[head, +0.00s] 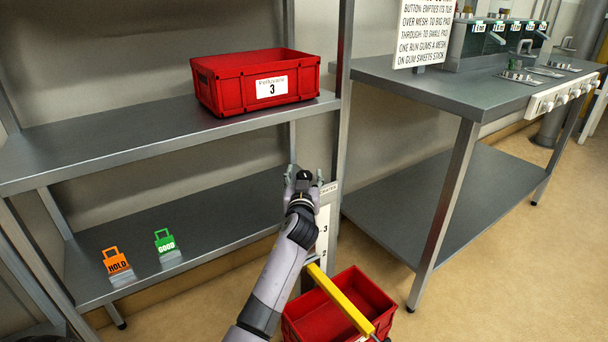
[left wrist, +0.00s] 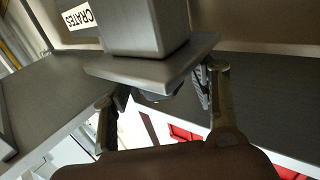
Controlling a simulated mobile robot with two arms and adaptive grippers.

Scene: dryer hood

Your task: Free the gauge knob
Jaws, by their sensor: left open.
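The gauge is an upright post with a white numbered strip (head: 323,228) and a label reading CRATES, at the shelf's front right corner. In the left wrist view its CRATES label (left wrist: 77,17) and a grey block on a flat plate (left wrist: 150,68) show close up. A dark rounded part, possibly the knob (left wrist: 155,97), shows under the plate, mostly hidden. My left gripper (head: 304,176) is open at the gauge top. In the left wrist view its fingers (left wrist: 160,98) stand either side of that dark part; contact cannot be told. My right gripper is not in view.
A red crate (head: 220,93) marked 3 stands on the upper shelf (head: 90,147). Orange HOLD (head: 116,261) and green GOOD (head: 165,240) tags stand on the lower shelf. A yellow bar (head: 340,298) crosses above a red crate (head: 370,288) below. A steel table (head: 440,88) stands right.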

